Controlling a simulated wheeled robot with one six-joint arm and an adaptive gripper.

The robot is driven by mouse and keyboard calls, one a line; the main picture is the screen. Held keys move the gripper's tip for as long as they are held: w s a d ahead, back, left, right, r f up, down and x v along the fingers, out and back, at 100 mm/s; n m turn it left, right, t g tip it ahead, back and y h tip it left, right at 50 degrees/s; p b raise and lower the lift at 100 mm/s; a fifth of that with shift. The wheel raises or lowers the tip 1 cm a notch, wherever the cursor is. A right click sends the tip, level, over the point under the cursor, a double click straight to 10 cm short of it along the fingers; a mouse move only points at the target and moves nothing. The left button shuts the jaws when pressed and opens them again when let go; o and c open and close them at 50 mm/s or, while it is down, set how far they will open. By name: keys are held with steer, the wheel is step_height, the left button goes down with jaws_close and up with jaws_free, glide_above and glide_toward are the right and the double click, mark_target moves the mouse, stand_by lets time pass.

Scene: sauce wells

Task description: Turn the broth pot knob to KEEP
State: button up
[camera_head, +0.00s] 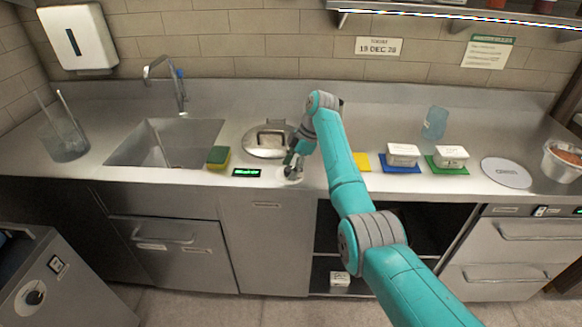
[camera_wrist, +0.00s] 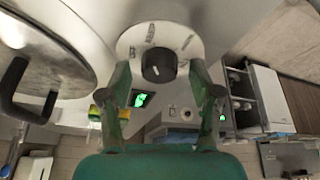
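The broth pot knob (camera_wrist: 159,65) is a dark round knob on a white dial plate (camera_wrist: 133,42) with several small labels, too blurred to read. A small light mark shows on the knob's face. My gripper (camera_wrist: 160,80) is open, with one finger on each side of the knob and a visible gap to it. In the head view my gripper (camera_head: 296,160) points down over the dial plate (camera_head: 291,175) and hides most of the knob. The lidded pot (camera_head: 268,141) is set in the counter just behind. A green-lit display (camera_head: 246,172) lies left of the dial.
A sponge (camera_head: 218,157) and the sink (camera_head: 165,142) are to the left. A blue mat (camera_head: 400,169) and a green mat (camera_head: 445,171) with white containers, a clear cup (camera_head: 435,122) and a round plate (camera_head: 506,172) are to the right. The pot lid's handle (camera_wrist: 15,85) stands up nearby.

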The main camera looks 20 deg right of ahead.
steer(key=v, duration=1.2)
stand_by(0.3)
